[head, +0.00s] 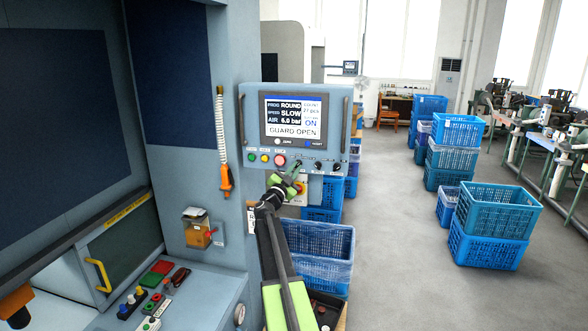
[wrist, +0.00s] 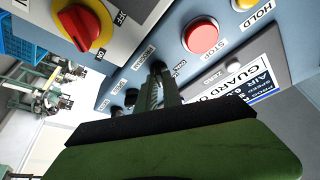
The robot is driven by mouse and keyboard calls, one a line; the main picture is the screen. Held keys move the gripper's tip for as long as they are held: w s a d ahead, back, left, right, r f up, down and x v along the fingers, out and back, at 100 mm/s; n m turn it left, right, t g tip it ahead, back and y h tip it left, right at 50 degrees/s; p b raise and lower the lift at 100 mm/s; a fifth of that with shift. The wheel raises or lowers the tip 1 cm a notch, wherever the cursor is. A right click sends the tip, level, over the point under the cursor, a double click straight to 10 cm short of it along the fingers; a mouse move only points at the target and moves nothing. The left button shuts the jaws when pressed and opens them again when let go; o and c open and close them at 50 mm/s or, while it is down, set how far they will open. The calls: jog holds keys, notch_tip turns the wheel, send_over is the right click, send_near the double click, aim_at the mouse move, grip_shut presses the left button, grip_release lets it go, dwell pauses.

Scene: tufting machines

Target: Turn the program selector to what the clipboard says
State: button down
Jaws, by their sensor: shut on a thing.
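The control panel (head: 247,150) stands on the blue-grey machine. Its screen (head: 290,117) reads PROG ROUND, SPEED SLOW, AIR 6.0 bar, and GUARD OPEN. My gripper (head: 296,171) is at the panel's lower row, at the leftmost of the dark selector knobs. In the wrist view my gripper (wrist: 158,82) has its narrow fingers shut on the small dark program selector (wrist: 158,67). Small labels surround the knob; the fingers hide most of it, and its pointer cannot be read. I cannot make out a clipboard in either view.
Two more dark knobs (head: 327,166) sit to the right. A red stop button (wrist: 201,37) and a red rotary switch on yellow (wrist: 84,27) are close to my gripper. Blue crates (head: 320,250) stand below the panel. The grey floor (head: 400,260) is open to the right.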

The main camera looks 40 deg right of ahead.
jog(key=shift+r+m+g, duration=0.15)
jog(key=shift+m+g, duration=0.25)
jog(key=shift+m, duration=0.4)
jog(key=shift+m+p, duration=0.3)
jog(key=c, duration=1.5)
grip_release()
jog(key=shift+d, duration=0.15)
jog(key=b+v, duration=0.4)
jog(key=v, duration=1.3)
jog(key=shift+a+b, duration=0.3)
jog(key=shift+a, duration=0.1)
